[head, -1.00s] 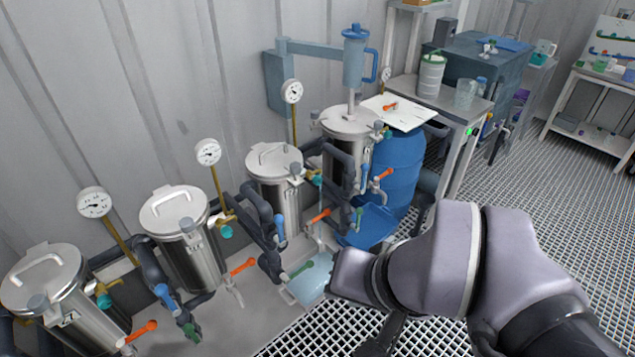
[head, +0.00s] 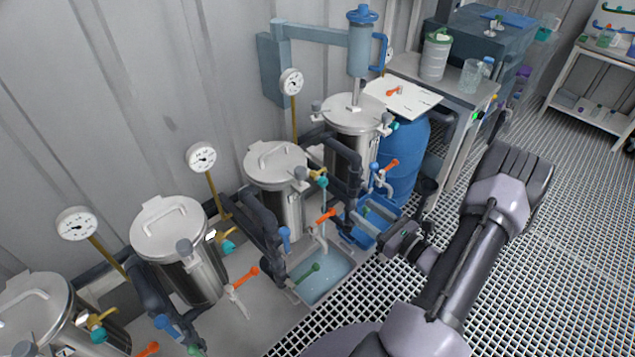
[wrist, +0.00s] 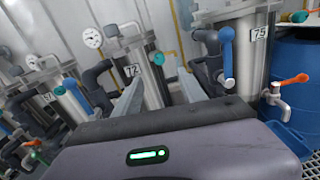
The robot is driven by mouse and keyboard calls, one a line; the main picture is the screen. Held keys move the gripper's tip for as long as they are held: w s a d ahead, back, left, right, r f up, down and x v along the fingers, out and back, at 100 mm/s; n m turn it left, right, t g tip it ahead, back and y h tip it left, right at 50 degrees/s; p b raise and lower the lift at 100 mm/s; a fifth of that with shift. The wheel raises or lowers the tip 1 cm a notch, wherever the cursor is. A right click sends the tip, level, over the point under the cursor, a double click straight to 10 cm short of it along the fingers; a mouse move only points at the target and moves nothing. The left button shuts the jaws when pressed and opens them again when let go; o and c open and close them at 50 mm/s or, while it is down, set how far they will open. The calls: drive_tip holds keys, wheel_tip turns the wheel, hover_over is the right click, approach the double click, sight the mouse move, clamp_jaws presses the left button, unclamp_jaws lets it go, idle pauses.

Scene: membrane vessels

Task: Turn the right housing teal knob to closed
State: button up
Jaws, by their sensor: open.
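The right housing (head: 352,150) is the steel vessel farthest right in the head view. Its teal knob (head: 392,126) shows small at its upper right side; its exact angle is hard to tell. In the wrist view the housing labelled 75 (wrist: 240,50) stands at the upper right, with a teal knob (wrist: 298,16) on a brass fitting at its right. My gripper (head: 400,242) is low, in front of and below that housing, apart from the knob. In the wrist view its two pale fingers are spread and empty (wrist: 158,78), pointing toward the housing labelled 72 (wrist: 145,70).
More vessels with gauges line the wall to the left. Blue-handled (wrist: 227,55) and orange-handled valves (head: 326,215) project from the pipes. A water-filled basin (head: 325,280) sits below. A blue barrel (head: 405,160) and a bench (head: 465,95) stand right. The grating at right is mostly open.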

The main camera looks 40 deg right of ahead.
sight(326, 183)
drive_tip(key=w+b, duration=0.1)
drive_tip(key=w, duration=0.3)
drive_tip(key=w+a+b, duration=0.1)
drive_tip(key=w, duration=0.9)
drive_tip(key=shift+w+a+b, duration=0.15)
drive_tip(key=shift+b, duration=0.25)
clamp_jaws()
